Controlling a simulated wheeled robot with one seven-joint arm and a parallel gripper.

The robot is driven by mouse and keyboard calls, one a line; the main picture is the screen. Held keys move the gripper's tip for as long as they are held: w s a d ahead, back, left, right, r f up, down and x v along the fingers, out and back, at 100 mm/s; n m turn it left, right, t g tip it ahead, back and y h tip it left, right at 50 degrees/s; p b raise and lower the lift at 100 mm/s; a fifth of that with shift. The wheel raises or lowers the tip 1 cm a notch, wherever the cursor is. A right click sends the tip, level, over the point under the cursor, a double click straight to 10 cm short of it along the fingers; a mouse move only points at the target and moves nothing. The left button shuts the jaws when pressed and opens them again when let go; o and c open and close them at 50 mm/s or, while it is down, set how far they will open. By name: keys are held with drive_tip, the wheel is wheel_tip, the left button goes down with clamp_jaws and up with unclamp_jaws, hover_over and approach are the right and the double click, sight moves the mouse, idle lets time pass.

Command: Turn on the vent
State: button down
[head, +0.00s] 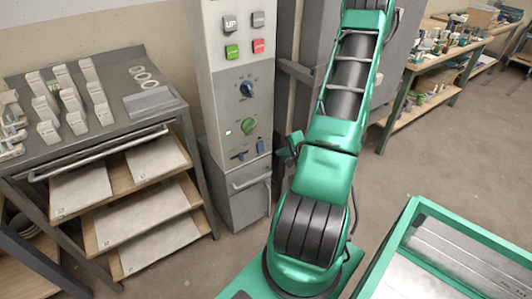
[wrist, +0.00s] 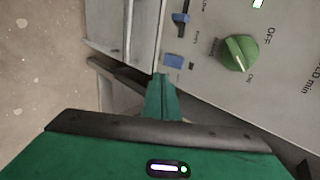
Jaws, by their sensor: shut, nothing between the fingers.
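The grey control panel (head: 215,80) stands at centre left in the head view. A green knob (head: 244,125) sits low on it and also shows in the wrist view (wrist: 238,53), beside OFF and ON lettering. Below the knob are a small blue switch (head: 260,146) and a dark slider (head: 238,156); the wrist view shows the blue switch (wrist: 173,62) and the slider (wrist: 181,18). I cannot read which control is marked vent. My gripper (wrist: 161,80) is shut and empty, its tips appearing close to the blue switch; contact cannot be told.
A drawer with a bar handle (head: 250,178) lies under the panel. Left of it, a metal rack (head: 110,150) holds white test tiles and boards. A green-framed bin (head: 400,240) is at lower right. Open floor (head: 430,150) lies to the right.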

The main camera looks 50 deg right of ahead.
approach(261, 149)
wheel_tip(261, 149, down, 4)
drive_tip(key=shift+w+d+f, duration=0.15)
drive_tip(key=shift+w+f, duration=0.05)
drive_tip(key=shift+w, duration=0.5)
drive_tip(key=shift+w+d+f, duration=0.2)
drive_tip(key=shift+w, duration=0.5)
drive_tip(key=shift+w+d+f, duration=0.15)
drive_tip(key=shift+w+f, duration=0.05)
drive_tip(key=shift+w, duration=0.5)
drive_tip(key=shift+w+f, duration=0.1)
drive_tip(key=shift+f, duration=0.05)
drive_tip(key=shift+r, duration=0.2)
drive_tip(key=shift+r, duration=0.65)
